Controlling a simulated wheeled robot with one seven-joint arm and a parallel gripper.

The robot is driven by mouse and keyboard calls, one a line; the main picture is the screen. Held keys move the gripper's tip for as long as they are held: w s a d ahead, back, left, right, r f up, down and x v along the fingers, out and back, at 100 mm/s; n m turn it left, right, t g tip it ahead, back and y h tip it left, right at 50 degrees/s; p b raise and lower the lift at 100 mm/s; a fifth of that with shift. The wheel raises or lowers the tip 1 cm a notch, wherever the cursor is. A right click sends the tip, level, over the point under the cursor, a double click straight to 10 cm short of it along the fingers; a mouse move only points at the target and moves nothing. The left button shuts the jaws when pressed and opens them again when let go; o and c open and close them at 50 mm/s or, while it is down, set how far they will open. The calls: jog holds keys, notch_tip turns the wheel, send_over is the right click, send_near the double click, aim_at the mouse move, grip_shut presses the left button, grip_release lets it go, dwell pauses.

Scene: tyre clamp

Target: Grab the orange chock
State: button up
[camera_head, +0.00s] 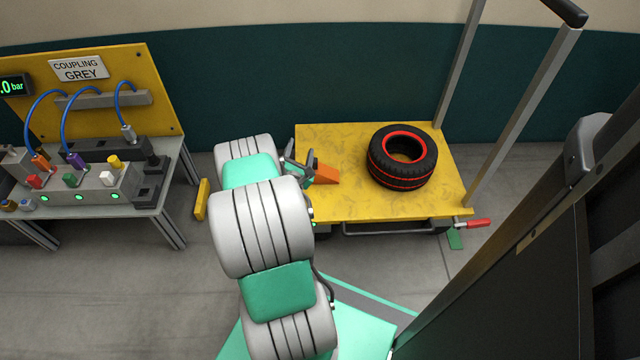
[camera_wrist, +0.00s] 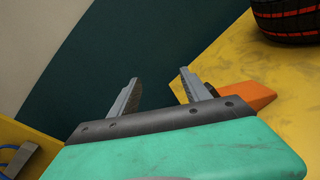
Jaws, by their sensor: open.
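The orange chock (camera_head: 326,174) is a wedge lying on the left part of the yellow cart top (camera_head: 332,140), left of the tyre. My gripper (camera_head: 300,163) is at the cart's left edge, just left of the chock. In the wrist view my gripper (camera_wrist: 158,88) has its two fingers spread with nothing between them. The chock (camera_wrist: 246,94) shows there to the right of the right finger, partly hidden behind the gripper body. I cannot tell the exact gap between finger and chock.
A black tyre (camera_head: 402,157) with red stripes lies flat on the cart. The cart has a grey upright handle (camera_head: 524,102) and a red lever (camera_head: 473,223) at the right. A coupling bench (camera_head: 80,190) stands at the left. A yellow block (camera_head: 201,199) is on the floor.

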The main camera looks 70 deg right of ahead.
aim_at(324, 169)
jog(key=s+a+f+n, duration=0.1)
jog(key=s+f+n, duration=0.1)
jog(key=s+a+f+n+t, duration=0.1)
jog(key=s+f+n, duration=0.1)
jog(key=s+a+f+n+t+b, duration=0.1)
jog(key=s+f+n, duration=0.1)
jog(key=f+n, duration=0.1)
jog(key=shift+f, duration=0.1)
jog(key=shift+b+x, duration=0.5)
jog(key=shift+x, duration=3.2)
jog(key=shift+w, duration=0.2)
grip_shut()
jog(key=shift+r, duration=0.25)
